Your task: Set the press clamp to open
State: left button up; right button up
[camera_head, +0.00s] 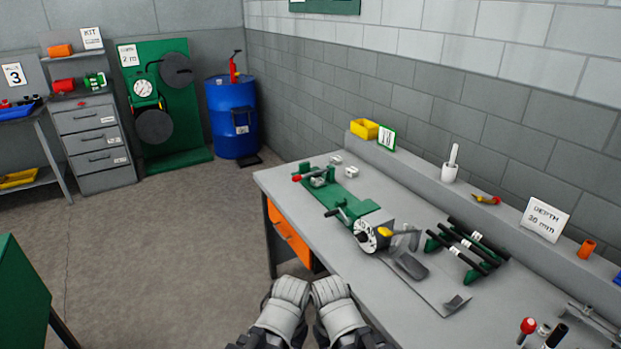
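A green and grey press-like device (365,218) sits on the grey workbench (285,190), with a white dial on its front face and a yellow part beside the dial. A black lever stands out on its left side. Behind it is a small green fixture with a red-knobbed handle (298,178). I cannot tell which part is the press clamp, or its setting. My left gripper (292,287) and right gripper (329,289) are side by side at the bottom, in front of the bench edge and apart from the device. Their finger gaps are not clear.
A green rack with several black rods (465,250) stands right of the device. A red-knobbed lever (527,325) is at the lower right.

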aim_at(317, 173)
jog(key=i+j, duration=0.2)
jog(key=j, duration=0.15)
jog(key=i+j+z, duration=0.15)
jog(key=i+j, duration=0.25)
jog(key=j, duration=0.25)
